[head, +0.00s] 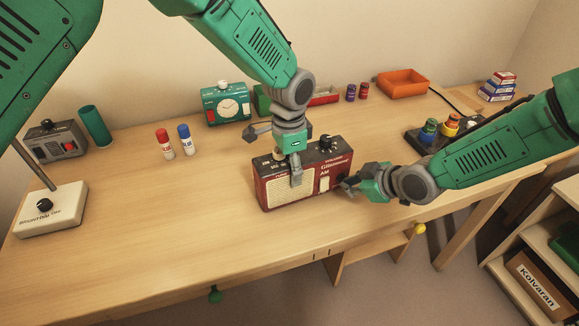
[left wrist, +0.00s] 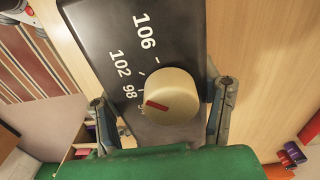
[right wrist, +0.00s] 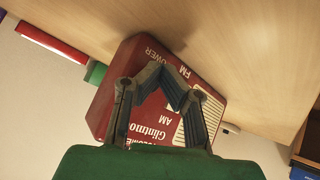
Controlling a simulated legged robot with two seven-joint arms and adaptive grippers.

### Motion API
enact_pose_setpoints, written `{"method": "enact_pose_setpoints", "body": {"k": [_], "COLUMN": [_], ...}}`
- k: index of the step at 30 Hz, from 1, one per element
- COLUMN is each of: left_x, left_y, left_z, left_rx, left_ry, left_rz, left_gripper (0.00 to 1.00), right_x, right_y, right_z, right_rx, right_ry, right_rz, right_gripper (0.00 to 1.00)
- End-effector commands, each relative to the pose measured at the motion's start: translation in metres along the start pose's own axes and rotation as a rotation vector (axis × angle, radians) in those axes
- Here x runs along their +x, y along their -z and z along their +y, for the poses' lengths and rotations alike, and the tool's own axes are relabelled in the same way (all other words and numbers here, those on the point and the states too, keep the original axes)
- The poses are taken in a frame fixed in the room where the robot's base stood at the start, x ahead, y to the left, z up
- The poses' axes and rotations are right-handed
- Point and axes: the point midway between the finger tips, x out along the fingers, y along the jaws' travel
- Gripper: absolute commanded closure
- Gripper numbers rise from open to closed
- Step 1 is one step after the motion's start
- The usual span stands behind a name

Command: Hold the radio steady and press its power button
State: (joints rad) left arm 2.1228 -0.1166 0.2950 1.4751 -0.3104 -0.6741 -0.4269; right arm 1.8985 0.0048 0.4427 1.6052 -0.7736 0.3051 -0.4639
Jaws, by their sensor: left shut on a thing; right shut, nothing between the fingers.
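The red radio (head: 285,194) stands upright on the desk, with a cream grille and a dark top. My left gripper (head: 291,166) comes down from above and is shut on the radio's body, one finger over the front. The left wrist view shows the radio's black top (left wrist: 120,40) and a cream knob (left wrist: 168,95) between the fingers. My right gripper (head: 346,184) is shut and empty by the radio's right end. In the right wrist view its joined fingertips (right wrist: 163,70) lie before the red face, near the POWER lettering (right wrist: 153,52). I cannot make out the button or any contact.
A dark stand with coloured jars (head: 428,132) is beyond my right arm. The desk's front edge is close.

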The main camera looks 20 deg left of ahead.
Motion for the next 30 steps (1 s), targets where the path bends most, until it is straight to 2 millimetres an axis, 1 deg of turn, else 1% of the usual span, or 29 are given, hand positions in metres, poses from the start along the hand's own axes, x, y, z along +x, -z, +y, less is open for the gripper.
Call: {"method": "enact_pose_setpoints", "body": {"k": [7, 19, 30], "left_x": [-0.001, -0.001, -0.001], "left_y": [0.001, 0.001, 0.001], "left_z": [0.000, 0.000, -0.001], "left_rx": [0.001, 0.000, 0.000], "left_ry": [0.001, 0.001, 0.001], "left_rz": [0.003, 0.003, 0.002], "left_gripper": [0.92, 0.92, 0.92], "right_x": [-0.009, -0.013, -0.038], "right_y": [-0.006, -0.009, -0.028], "right_z": [-0.006, -0.009, -0.028], "right_rx": [-0.002, -0.001, -0.001], "right_ry": [0.000, 0.000, 0.001], "right_rz": [-0.001, 0.000, -0.001], "right_gripper": [1.00, 1.00, 1.00]}}
